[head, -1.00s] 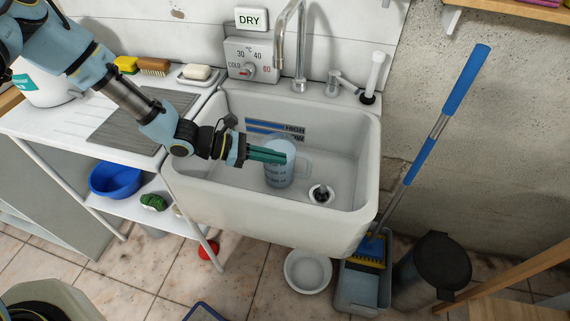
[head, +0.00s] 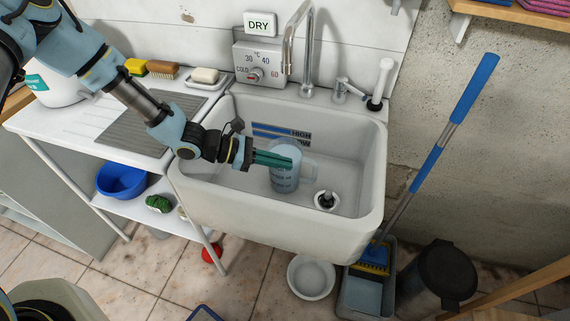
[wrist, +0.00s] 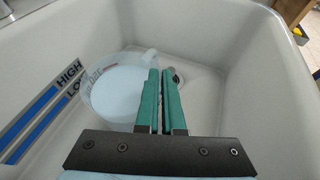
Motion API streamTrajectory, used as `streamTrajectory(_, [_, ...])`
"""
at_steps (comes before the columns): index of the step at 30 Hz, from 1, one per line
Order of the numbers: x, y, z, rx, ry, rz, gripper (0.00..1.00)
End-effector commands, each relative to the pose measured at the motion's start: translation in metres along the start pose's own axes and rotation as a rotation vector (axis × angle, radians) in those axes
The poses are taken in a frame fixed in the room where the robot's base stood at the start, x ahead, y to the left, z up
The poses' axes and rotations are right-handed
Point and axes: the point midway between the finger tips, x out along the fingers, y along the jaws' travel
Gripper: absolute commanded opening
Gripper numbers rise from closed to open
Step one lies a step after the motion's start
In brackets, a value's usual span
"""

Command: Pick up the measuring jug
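The measuring jug (head: 286,179) is clear with a pale blue tint and dark markings. It stands upright inside the white sink (head: 345,228). Its handle is on its right side in the head view. My gripper (head: 291,162) reaches in from the left, its green fingers crossing in front of the jug's upper part. In the wrist view the fingers (wrist: 161,72) are close together with a thin gap, and the jug (wrist: 115,92) is just left of them. The handle (wrist: 151,57) meets the fingertips and is partly hidden behind them. I cannot tell whether they grip it.
The sink walls surround my gripper. A chrome tap (head: 309,50) rises at the back, and a drain plug (head: 326,200) lies right of the jug. A ribbed drainboard (head: 140,124) is at left.

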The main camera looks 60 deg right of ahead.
Motion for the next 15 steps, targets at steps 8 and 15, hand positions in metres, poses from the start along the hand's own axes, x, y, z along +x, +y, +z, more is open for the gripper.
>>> streamTrajectory(8, [-0.003,0.001,0.006,0.000,0.001,0.001,0.00])
streamTrajectory(15, [-0.009,0.001,0.021,0.001,0.000,0.001,0.00])
